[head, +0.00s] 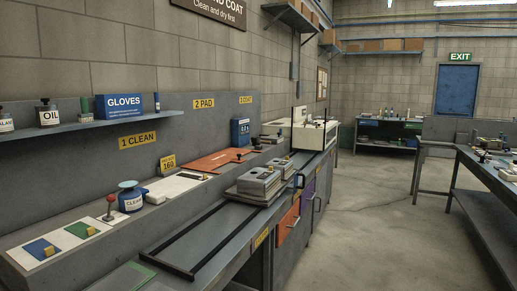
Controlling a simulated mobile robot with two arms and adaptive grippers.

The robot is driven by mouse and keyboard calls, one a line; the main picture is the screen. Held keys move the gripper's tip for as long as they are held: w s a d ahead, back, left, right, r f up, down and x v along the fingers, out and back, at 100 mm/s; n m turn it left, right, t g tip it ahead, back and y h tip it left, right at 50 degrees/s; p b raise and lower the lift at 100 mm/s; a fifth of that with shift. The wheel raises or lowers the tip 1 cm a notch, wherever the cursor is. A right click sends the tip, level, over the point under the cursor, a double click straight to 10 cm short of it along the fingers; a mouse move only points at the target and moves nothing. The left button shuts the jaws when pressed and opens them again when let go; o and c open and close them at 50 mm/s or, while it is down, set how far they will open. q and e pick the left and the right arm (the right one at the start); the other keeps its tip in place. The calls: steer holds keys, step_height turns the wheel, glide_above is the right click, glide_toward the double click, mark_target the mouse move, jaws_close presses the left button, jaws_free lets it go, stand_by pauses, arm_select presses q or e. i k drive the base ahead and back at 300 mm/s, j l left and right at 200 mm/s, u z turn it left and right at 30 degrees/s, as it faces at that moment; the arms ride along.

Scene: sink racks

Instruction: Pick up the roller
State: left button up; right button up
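I cannot make out a roller for certain in the head view. Small dark items (257,143) lie beyond the orange board (217,160) on the left bench, too small to identify. Neither of my grippers is in the head view.
A shelf (90,130) hangs above. Another bench (490,180) stands right. The floor (370,220) between is clear.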

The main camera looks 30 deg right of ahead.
mark_target(257, 146)
steer(key=z, duration=0.55)
steer(key=i+l+z, duration=0.15)
steer(key=z, duration=0.3)
steer(key=i+l+z, duration=0.2)
steer(key=z, duration=0.3)
steer(key=i+z, duration=0.2)
steer(key=z, duration=0.25)
steer(key=i, duration=1.85)
steer(key=i+l, duration=0.1)
steer(key=i, duration=3.6)
steer(key=i+u, duration=0.1)
steer(key=u, duration=0.35)
steer(key=i+u, duration=0.1)
steer(key=u, duration=0.3)
steer(key=i+u, duration=0.1)
steer(key=u, duration=0.35)
steer(key=l+u, duration=0.15)
steer(key=u, duration=0.3)
steer(key=i, duration=0.05)
